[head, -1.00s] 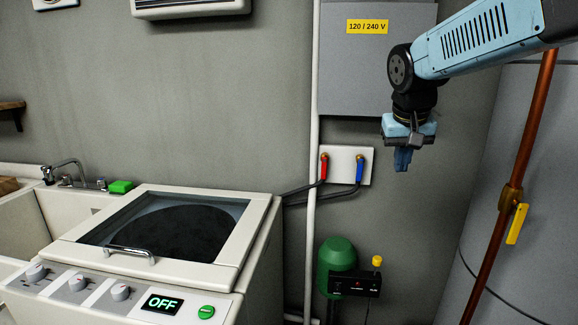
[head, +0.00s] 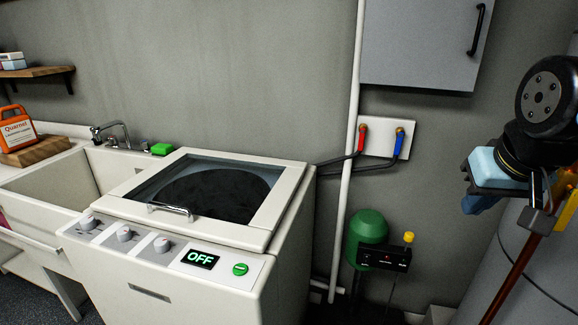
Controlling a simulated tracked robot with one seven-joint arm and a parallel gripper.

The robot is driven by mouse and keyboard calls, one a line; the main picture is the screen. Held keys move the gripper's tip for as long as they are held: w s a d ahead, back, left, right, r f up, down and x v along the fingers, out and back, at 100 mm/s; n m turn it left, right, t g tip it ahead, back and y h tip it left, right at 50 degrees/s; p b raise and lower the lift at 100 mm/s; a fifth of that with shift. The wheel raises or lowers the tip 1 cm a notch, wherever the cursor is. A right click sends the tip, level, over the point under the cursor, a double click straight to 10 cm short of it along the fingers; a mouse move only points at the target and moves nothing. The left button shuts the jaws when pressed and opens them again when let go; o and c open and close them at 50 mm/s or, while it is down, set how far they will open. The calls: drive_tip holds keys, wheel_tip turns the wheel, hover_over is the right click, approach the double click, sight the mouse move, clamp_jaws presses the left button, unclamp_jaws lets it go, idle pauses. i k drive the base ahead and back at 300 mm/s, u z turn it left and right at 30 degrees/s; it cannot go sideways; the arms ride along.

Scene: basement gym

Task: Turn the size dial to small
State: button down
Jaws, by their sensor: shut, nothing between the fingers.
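Three white dials sit in a row on the sloped front panel of a cream top-loading washer (head: 285,203): a left dial (head: 88,222), a middle dial (head: 124,233) and a right dial (head: 161,244). Their labels are too small to read, so I cannot tell which is the size dial or where it points. A display (head: 200,259) right of them reads OFF, beside a green button (head: 240,269). My gripper (head: 477,204) is shut and empty at the right of the view, pointing down, far from the dials.
A sink (head: 40,195) stands left of the washer, with an orange jug (head: 17,130) on a wooden board. A green tank (head: 368,236) and a white pipe (head: 347,190) are right of the washer. A copper pipe (head: 515,278) and grey cylinder (head: 545,270) are near my arm.

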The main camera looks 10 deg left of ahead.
sight(161, 246)
drive_tip(key=u, duration=1.55)
drive_tip(key=k, duration=1)
drive_tip(key=u, duration=0.35)
drive_tip(key=i, duration=1)
drive_tip(key=u, duration=0.05)
